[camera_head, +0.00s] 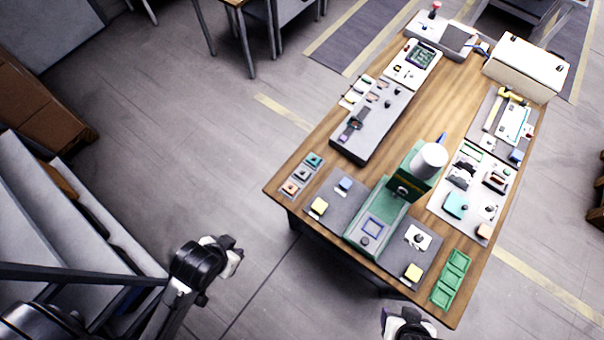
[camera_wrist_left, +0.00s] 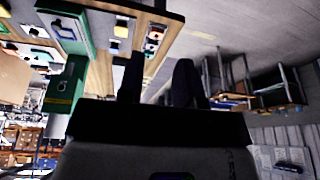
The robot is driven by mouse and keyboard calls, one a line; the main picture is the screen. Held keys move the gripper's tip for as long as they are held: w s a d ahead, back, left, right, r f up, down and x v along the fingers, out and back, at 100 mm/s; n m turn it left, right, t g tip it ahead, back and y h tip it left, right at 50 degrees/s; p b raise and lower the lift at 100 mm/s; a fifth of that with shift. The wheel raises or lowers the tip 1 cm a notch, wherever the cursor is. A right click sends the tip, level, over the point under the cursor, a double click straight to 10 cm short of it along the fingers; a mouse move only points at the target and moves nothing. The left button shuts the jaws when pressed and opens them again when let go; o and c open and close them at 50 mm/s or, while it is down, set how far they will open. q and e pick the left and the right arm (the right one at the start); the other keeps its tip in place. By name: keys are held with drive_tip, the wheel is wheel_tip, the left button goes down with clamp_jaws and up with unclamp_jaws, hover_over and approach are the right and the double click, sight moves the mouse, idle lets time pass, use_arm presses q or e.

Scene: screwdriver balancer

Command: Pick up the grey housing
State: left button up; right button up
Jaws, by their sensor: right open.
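I cannot tell for sure which piece is the grey housing. Small parts, some grey or dark, lie on the mats and trays of the wooden table (camera_head: 421,103), too small to make out. My right gripper (camera_head: 408,325) is at the bottom edge of the head view, just off the table's near edge, open; its tips are partly cut off. My left arm's end (camera_head: 205,265) is over the floor, left of the table and well apart from it. In the left wrist view, my left gripper's two dark fingers (camera_wrist_left: 158,80) stand apart with nothing between them.
A green press (camera_head: 375,222) with a white cylinder (camera_head: 430,160) stands at the near middle of the table. A green tray (camera_head: 451,280) lies at the near right corner, and a white box (camera_head: 525,68) stands at the far right. The wooden strip down the middle is clear.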

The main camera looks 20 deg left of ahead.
use_arm(q)
drive_tip(key=o, duration=0.7)
